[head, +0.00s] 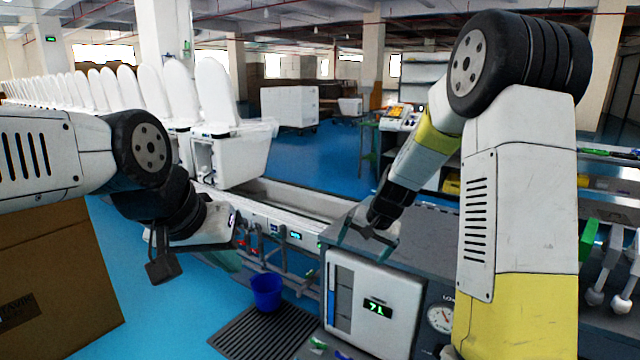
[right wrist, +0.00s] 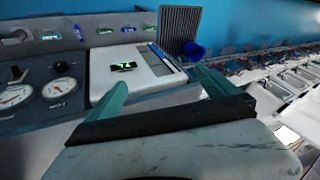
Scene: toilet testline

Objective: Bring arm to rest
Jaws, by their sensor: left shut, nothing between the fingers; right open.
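My left arm comes in from the left in the head view. Its gripper (head: 228,260) hangs low beside the toilet line, shut and empty, with its teal fingers partly hidden behind the white hand. My right arm rises at the right and bends down toward the middle. Its gripper (head: 364,243) is open above the grey bench top, just behind the white panel with a green display (head: 374,305). In the right wrist view its two teal fingers (right wrist: 163,85) stand apart, with nothing held between them. The panel shows beyond them.
A row of white toilets (head: 215,110) stands on the line behind my left arm. A blue bucket (head: 267,291) is near a dark floor grate (head: 262,332). A cardboard box (head: 60,280) is at lower left. A pressure gauge (head: 440,317) sits beside the panel. Blue floor is open behind.

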